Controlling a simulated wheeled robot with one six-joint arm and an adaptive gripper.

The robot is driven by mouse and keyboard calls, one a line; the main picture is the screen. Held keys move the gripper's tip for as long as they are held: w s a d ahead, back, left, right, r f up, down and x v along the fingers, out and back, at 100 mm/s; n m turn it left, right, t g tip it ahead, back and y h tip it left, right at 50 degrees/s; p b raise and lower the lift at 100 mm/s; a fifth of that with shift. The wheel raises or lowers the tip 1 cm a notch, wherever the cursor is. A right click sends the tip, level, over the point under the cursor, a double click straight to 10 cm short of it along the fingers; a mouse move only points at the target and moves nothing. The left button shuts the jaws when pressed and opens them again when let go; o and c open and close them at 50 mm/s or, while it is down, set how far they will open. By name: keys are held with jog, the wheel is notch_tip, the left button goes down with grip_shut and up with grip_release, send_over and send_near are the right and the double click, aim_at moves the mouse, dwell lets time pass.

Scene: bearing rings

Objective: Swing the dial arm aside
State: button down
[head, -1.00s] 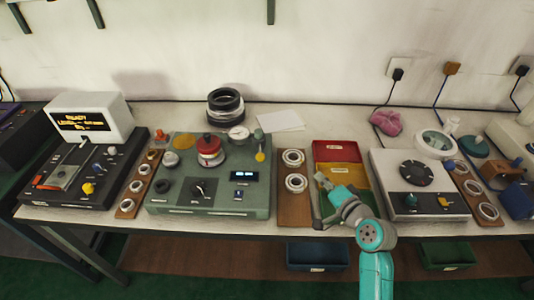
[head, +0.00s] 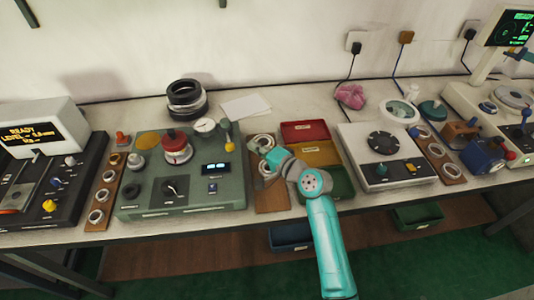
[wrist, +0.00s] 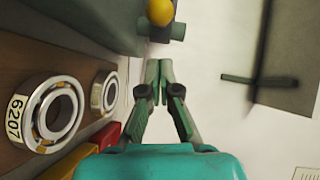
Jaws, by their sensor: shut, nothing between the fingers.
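The green bench unit (head: 200,198) carries a red-topped spindle (head: 175,148), a white round dial (head: 205,126) and a lever with a yellow knob (head: 229,147) at its back right corner. I take the dial and lever as the dial arm; how they join is too small to tell. My gripper (head: 264,173) is over the brown board just right of the unit. In the wrist view my gripper's fingertips (wrist: 158,66) are together and empty. The yellow knob (wrist: 160,12) shows just beyond them, apart from them in the picture.
The brown board (head: 272,201) holds bearing rings (head: 263,141); one in the wrist view (wrist: 55,115) is labelled 6207. Red, yellow and green bins (head: 305,132) stand right of it. A stack of dark rings (head: 187,98) and a white sheet (head: 246,106) lie behind.

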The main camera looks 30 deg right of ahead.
aim_at(229, 150)
jog(key=shift+w+a+f, duration=0.15)
jog(key=shift+w+a, duration=0.1)
jog(key=shift+a, duration=0.35)
jog(key=shift+w+a+f, duration=0.1)
jog(key=shift+w+a, duration=0.1)
jog(key=shift+a, duration=0.35)
jog(key=shift+w+a+f, duration=0.15)
jog(key=shift+w+a, duration=0.1)
jog(key=shift+a, duration=0.35)
jog(key=shift+a, duration=1.6)
jog(key=shift+w+a, duration=0.2)
jog(key=shift+a, duration=0.45)
jog(key=shift+w+a, duration=0.15)
jog(key=shift+a, duration=0.5)
